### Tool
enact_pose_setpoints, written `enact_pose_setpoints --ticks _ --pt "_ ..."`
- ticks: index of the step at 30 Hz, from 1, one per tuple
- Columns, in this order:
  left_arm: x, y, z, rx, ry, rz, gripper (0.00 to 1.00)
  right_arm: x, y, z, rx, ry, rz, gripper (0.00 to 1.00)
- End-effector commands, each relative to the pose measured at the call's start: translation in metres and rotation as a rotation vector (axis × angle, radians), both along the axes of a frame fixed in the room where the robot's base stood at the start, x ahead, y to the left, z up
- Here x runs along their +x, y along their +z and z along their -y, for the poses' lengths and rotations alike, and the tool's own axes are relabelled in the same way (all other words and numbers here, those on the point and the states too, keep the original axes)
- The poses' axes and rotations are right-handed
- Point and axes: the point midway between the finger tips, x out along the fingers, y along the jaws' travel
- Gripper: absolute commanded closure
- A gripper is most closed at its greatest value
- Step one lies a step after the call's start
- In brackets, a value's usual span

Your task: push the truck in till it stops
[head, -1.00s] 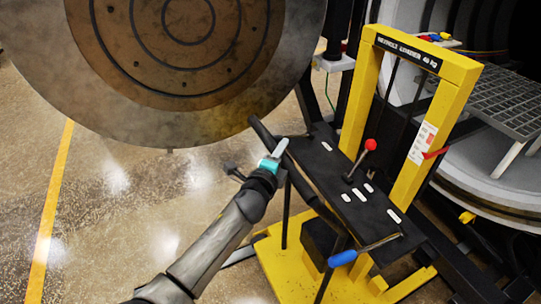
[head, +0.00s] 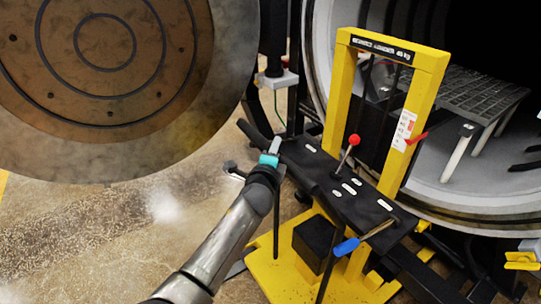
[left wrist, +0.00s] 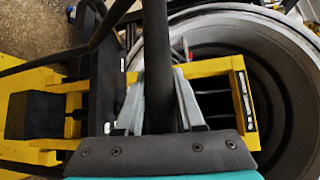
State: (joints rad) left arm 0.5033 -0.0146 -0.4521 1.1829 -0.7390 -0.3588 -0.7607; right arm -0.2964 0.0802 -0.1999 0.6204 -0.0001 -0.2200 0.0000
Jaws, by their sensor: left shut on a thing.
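The truck is a yellow loader with an upright frame (head: 335,95), a black top panel and a yellow base (head: 285,280). It stands in front of the round furnace mouth (head: 316,40), its frame overlapping the opening in the head view. My left gripper (head: 274,149) is shut on the truck's black push bar (head: 252,131), near its left end. The left wrist view shows the fingers (left wrist: 160,95) on both sides of the dark bar (left wrist: 158,50). My right gripper is not in view. The frame hides where the truck meets the furnace.
The round furnace door (head: 190,140) hangs open at upper left. A metal grate (head: 480,95) on legs sits inside the furnace. The speckled floor (head: 130,235) at lower left is clear.

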Motion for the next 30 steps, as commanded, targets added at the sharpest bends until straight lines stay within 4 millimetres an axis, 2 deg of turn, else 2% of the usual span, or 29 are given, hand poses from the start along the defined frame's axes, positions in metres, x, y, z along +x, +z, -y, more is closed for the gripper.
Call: enact_pose_setpoints --ticks 11,12,18,19,30 --pt "0.0019 0.0046 0.0022 -0.003 -0.001 0.007 1.0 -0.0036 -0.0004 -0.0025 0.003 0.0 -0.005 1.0" --pt "0.002 0.0049 0.0024 -0.003 -0.001 0.008 0.59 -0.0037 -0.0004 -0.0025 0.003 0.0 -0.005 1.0" --pt "0.0018 0.0042 0.0027 -0.003 -0.002 0.006 0.37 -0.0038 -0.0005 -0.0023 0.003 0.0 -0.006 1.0" --pt "0.0017 0.004 0.0027 -0.003 -0.002 0.005 0.34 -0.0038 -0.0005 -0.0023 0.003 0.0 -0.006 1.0" --pt "-0.0027 0.0021 0.0018 -0.002 -0.001 0.001 0.33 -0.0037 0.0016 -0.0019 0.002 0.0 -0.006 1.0"
